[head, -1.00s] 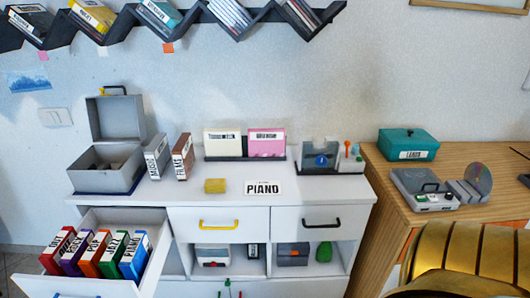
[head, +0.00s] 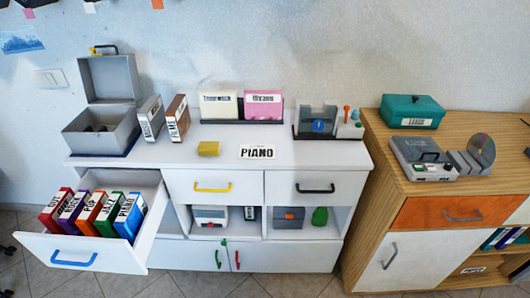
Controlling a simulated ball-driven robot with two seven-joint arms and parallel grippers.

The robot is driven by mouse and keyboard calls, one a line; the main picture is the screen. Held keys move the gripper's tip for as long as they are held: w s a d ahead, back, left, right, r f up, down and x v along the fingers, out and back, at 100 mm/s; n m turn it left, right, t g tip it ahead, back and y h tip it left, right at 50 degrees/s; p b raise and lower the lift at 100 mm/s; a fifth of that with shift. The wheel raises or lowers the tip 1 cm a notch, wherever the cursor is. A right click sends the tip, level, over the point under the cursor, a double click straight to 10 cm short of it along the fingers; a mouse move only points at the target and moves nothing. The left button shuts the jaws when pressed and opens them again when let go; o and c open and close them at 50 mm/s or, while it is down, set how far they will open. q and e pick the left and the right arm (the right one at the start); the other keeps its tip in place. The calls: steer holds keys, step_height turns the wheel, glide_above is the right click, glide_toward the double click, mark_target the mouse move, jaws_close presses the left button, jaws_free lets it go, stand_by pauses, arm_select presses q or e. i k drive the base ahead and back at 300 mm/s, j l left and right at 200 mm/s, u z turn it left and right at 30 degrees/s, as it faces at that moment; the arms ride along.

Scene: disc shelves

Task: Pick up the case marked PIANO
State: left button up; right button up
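The blue case marked PIANO (head: 130,216) stands at the right end of a row of cases in the open drawer (head: 75,259) at the lower left. Left of it in the same row are a green case marked JAZZ (head: 111,213), an orange one (head: 92,212), a purple one (head: 72,207) and a red one (head: 55,208). The cases lean slightly, close together. A white card marked PIANO (head: 257,152) lies on the white cabinet top. Neither of my grippers shows in the head view.
The white cabinet top (head: 330,156) holds an open grey box (head: 100,130), two upright cases, a yellow block (head: 208,148) and a rack with white and pink cases. A wooden cabinet (head: 440,190) stands at right with a teal box (head: 411,112) and a disc player.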

mark_target(128, 223)
steer(key=u, duration=1.2)
